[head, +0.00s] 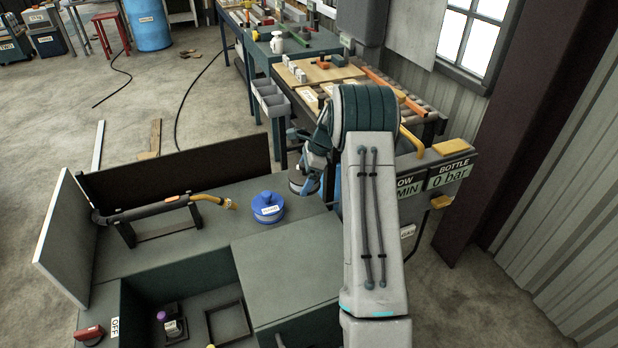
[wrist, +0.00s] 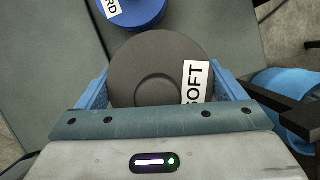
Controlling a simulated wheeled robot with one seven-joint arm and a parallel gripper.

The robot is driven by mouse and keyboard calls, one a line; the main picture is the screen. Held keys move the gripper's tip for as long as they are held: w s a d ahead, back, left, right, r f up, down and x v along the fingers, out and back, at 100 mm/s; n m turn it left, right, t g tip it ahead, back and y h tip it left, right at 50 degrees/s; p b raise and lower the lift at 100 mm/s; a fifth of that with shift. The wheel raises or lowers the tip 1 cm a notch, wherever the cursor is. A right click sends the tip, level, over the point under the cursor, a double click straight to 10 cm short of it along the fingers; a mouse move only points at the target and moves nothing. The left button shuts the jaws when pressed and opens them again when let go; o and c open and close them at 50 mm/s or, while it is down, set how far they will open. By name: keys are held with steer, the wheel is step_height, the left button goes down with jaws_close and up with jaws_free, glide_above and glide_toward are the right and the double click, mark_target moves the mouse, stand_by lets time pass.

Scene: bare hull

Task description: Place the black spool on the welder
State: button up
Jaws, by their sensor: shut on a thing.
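My gripper (head: 312,172) is shut on the black spool (head: 299,187), just right of the blue spool in the head view. In the wrist view the black spool (wrist: 150,62) is a dark disc with a round centre and a white label reading SOFT, between my blue fingers (wrist: 160,90). The grey-green cabinet, which looks like the welder (head: 200,248), fills the lower left, with an open compartment and a red OFF switch (head: 88,334). Whether the black spool touches the top is unclear. My arm hides part of the spool.
A blue spool (head: 267,205) stands on the cabinet top; its label in the wrist view ends in RD (wrist: 125,10). A torch (head: 160,207) lies on a stand at left. A raised flat lid (head: 285,262) lies in front. A cluttered bench (head: 325,72) stands behind.

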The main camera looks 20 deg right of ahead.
mark_target(299, 202)
steer(key=shift+a+f+b, duration=0.15)
steer(key=shift+f+b, duration=0.25)
steer(key=shift+f, duration=0.2)
steer(key=shift+f+b, duration=1.65)
steer(key=shift+f, duration=0.9)
steer(key=shift+f+b, duration=0.3)
steer(key=shift+f, duration=0.25)
steer(key=o, duration=1.2)
steer(key=shift+c, duration=0.2)
steer(key=b+v, duration=0.1)
steer(key=v, duration=1.2)
steer(key=shift+r, duration=0.35)
